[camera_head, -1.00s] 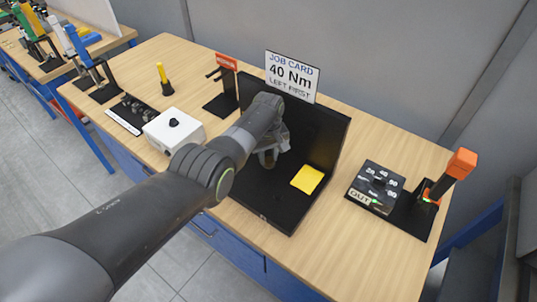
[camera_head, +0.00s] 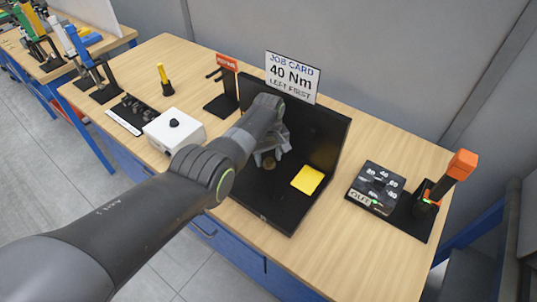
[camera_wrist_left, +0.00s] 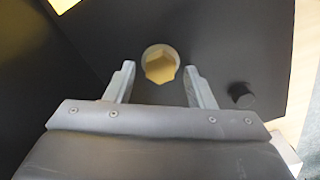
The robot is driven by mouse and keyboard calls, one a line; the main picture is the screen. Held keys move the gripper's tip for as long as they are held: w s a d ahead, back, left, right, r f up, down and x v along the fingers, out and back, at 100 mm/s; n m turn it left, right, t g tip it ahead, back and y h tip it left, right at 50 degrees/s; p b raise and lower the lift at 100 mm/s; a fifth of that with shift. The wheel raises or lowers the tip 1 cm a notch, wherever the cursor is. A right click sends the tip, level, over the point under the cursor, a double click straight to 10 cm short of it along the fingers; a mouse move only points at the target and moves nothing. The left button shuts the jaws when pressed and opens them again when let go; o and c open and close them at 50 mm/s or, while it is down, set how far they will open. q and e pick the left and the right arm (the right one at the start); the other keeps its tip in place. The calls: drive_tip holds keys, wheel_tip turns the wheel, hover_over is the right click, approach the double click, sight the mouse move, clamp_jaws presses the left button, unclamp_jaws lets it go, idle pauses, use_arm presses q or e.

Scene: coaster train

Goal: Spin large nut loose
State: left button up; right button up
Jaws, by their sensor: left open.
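The large nut (camera_wrist_left: 160,66) is a brass-coloured hexagon in a pale round ring on the black fixture (camera_wrist_left: 225,40). In the wrist view it sits between and slightly beyond the fingertips of my left gripper (camera_wrist_left: 158,80). The fingers are apart, one on each side, and do not appear to touch it. In the head view my left gripper (camera_head: 272,150) is over the black fixture (camera_head: 245,195), its arm reaching in from the left. A small part of the nut (camera_head: 268,163) shows below the fingers. My right gripper is out of view.
A yellow pad (camera_head: 307,180) lies on the fixture's base. A job card (camera_head: 291,77) reading 40 Nm, left first, stands behind. A dial box (camera_head: 376,188) and an orange-topped tool (camera_head: 459,165) are at right. A white box (camera_head: 173,131) is at left. A dark peg (camera_wrist_left: 242,95) sits near the gripper.

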sight(269, 159)
use_arm(q)
drive_tip(key=shift+r, duration=0.45)
wheel_tip(269, 159, up, 5)
drive_tip(key=shift+f+p, duration=0.1)
drive_tip(key=shift+p, duration=0.85)
wheel_tip(269, 159, up, 12)
drive_tip(key=b, duration=0.2)
drive_tip(key=shift+f, duration=0.15)
